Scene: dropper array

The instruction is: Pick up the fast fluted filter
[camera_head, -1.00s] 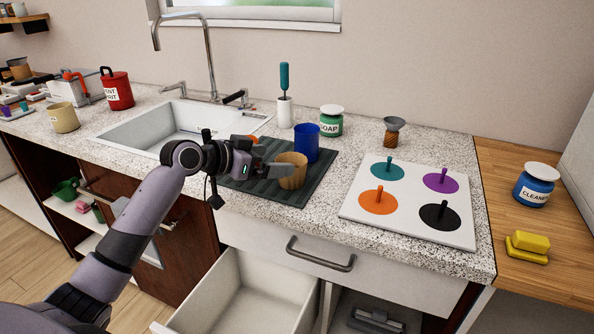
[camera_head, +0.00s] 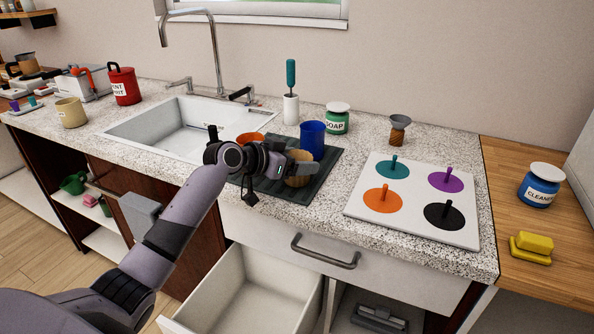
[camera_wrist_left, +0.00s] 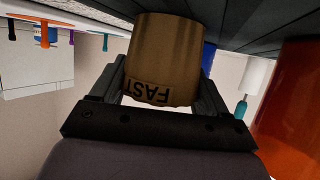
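The fast fluted filter (camera_head: 299,174) is a tan fluted cup standing on the dark ribbed drying mat (camera_head: 318,190) beside the sink. In the left wrist view the filter (camera_wrist_left: 163,65) shows its label "FAST", upside down in the picture. My left gripper (camera_head: 297,166) is at the filter, with one finger on each side of it. In the left wrist view the fingers are spread wide, with light gaps showing beside the filter; firm contact is not visible. My right gripper is not in view.
A blue cup (camera_head: 312,138) stands just behind the filter, and an orange vessel (camera_head: 250,140) is left of it on the mat. A white board (camera_head: 412,205) with colored pegged discs lies to the right. An open drawer (camera_head: 250,291) is below the counter.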

